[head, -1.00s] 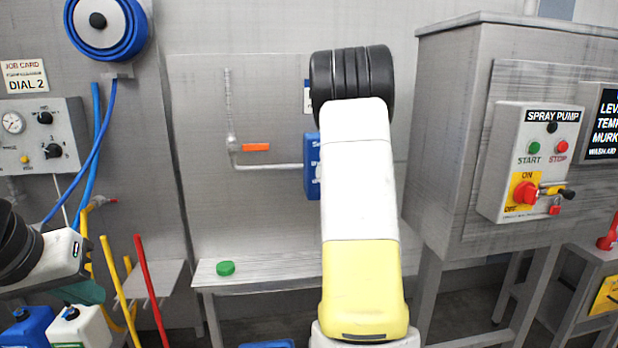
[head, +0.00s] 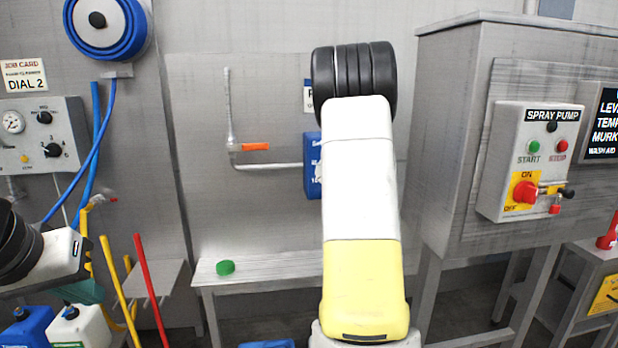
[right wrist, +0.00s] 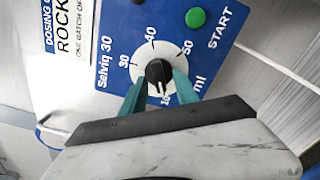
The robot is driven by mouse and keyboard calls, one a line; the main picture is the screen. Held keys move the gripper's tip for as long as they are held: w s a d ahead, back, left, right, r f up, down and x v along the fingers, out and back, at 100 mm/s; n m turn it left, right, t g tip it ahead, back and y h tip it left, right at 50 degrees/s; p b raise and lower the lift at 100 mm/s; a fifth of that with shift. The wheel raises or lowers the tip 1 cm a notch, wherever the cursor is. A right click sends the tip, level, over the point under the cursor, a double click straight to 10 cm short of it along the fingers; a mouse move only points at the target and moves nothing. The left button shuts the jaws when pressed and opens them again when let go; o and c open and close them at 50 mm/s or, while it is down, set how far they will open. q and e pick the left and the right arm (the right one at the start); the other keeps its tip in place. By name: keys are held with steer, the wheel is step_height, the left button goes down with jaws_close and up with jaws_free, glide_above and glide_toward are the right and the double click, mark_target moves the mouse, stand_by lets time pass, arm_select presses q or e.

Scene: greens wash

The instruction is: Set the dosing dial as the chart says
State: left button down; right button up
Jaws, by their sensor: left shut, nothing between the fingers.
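The dosing dial (right wrist: 158,75) is a black knob on a white round scale, on a blue dosing unit (right wrist: 115,78) marked "Selviq 30". Scale numbers 30, 40 and 50 show, with a partly hidden 10 below. A white mark on the knob appears to point down towards the 10. My right gripper (right wrist: 160,86) is open, its teal fingers either side of the knob with gaps. A chart (right wrist: 65,25) beside the unit is cut off, reading "DOSING" and "ROCK". In the head view the unit (head: 311,168) is mostly behind my right arm. My left gripper (head: 84,292) is shut at lower left.
A green START button (right wrist: 195,17) is close above the dial. A job card (head: 24,76) reads "DIAL 2" above a grey panel (head: 30,135) with knobs. A spray pump box (head: 528,160) is at right. A bench (head: 270,266) with a green object stands below.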

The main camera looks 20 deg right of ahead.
steer(key=v, duration=0.7)
stand_by(0.3)
steer(key=s+a+r+m+g+y, duration=0.1)
steer(key=s+a+m+g+y, duration=0.15)
steer(key=s+a+m, duration=0.35)
steer(key=s+a+r+m+g+y, duration=0.15)
steer(key=s+a+m+g, duration=0.25)
steer(key=a+m, duration=0.45)
steer(key=s+a+m+g+y, duration=0.1)
steer(key=s+a+m+g, duration=0.1)
steer(key=s+a, duration=0.3)
steer(key=s+a+m+g+y, duration=0.1)
steer(key=s+a+m, duration=0.3)
steer(key=s, duration=0.8)
steer(key=shift+s+a+f+g+y, duration=0.3)
steer(key=shift+s+a+g, duration=0.05)
steer(key=shift+a+g, duration=0.55)
